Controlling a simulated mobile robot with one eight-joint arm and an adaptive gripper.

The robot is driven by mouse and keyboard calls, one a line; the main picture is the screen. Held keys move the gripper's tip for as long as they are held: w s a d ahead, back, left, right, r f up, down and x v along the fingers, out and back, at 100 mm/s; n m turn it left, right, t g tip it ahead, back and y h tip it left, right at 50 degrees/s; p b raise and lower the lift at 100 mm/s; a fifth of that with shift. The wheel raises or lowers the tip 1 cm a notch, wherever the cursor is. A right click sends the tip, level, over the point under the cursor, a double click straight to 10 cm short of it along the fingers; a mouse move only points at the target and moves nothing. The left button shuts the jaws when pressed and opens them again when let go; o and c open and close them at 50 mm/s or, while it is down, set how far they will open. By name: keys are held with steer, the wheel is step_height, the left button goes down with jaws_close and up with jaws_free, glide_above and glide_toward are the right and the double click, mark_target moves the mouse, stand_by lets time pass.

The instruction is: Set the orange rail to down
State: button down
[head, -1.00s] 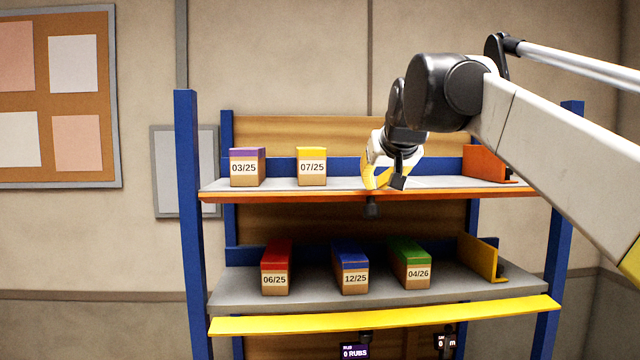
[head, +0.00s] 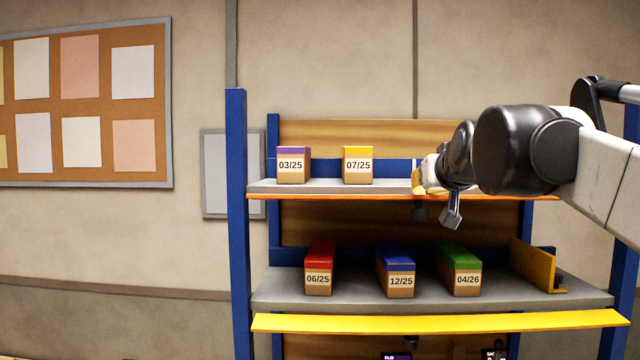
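The orange rail (head: 350,197) shows as a thin, level strip along the front edge of the upper shelf. It looks nearly edge-on, so I cannot tell its exact tilt. My gripper (head: 420,182) is in front of the upper shelf's right half, close to the rail and right of the 07/25 box.
The upper shelf holds a purple-topped box (head: 292,166) and a yellow-topped box (head: 358,166). The lower shelf holds red (head: 319,270), blue (head: 396,273) and green (head: 459,270) boxes, with a yellow rail (head: 440,321) in front. A blue post (head: 237,220) stands left.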

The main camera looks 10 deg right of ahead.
steer(key=shift+s+f, duration=0.15)
steer(key=shift+f, duration=0.2)
stand_by(0.3)
steer(key=shift+r, duration=0.1)
